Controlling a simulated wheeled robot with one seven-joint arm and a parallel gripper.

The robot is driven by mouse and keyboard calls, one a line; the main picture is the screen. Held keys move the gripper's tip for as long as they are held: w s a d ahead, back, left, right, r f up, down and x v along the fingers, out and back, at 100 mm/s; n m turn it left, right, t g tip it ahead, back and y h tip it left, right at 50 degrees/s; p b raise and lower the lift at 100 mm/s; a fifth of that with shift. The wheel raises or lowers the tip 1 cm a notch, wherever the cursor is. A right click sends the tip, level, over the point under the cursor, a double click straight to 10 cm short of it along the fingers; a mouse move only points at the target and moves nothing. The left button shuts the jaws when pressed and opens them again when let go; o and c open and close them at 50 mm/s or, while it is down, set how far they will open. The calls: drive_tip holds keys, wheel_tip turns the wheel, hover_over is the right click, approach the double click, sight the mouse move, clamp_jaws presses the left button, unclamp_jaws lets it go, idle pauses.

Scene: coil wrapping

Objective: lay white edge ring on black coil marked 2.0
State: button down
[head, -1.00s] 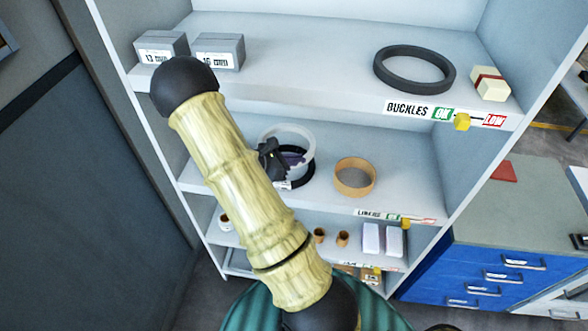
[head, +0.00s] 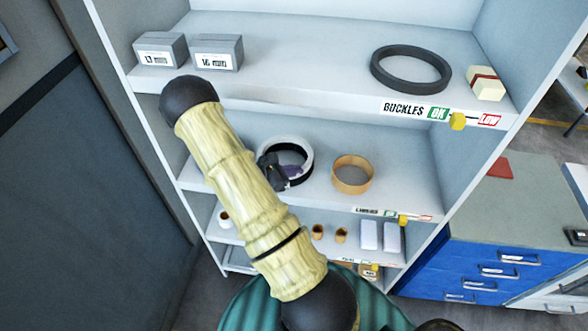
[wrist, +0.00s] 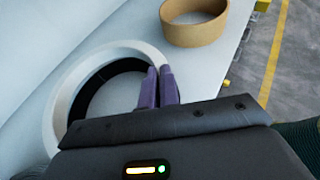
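The white edge ring (head: 290,138) is on the middle shelf, level with the black coil (head: 304,153), whose dark band shows just inside it. The wrist view also shows the white ring (wrist: 63,92) with the black coil (wrist: 108,70) inside its outline. Whether the ring touches the coil, I cannot tell. My gripper (wrist: 160,86) has its purple fingers close together on the ring's near right side, pinching its band. In the head view my gripper (head: 288,172) is partly hidden by my arm. The 2.0 mark is not readable.
A tan ring (head: 352,175) stands just right on the same shelf. The upper shelf above holds two grey boxes (head: 216,53), a dark ring (head: 411,69) and a cream block (head: 486,83). Small cups and white packs (head: 391,237) sit on the shelf below.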

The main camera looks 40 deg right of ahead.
drive_tip(key=shift+f+b, duration=0.4)
drive_tip(key=shift+f, duration=0.25)
drive_tip(key=c, duration=1.6)
unclamp_jaws()
drive_tip(key=shift+c, duration=0.2)
drive_tip(key=shift+r, duration=0.1)
drive_tip(key=shift+r+p, duration=0.4)
drive_tip(key=shift+r, duration=0.15)
drive_tip(key=b+v, duration=0.3)
drive_tip(key=v, duration=0.9)
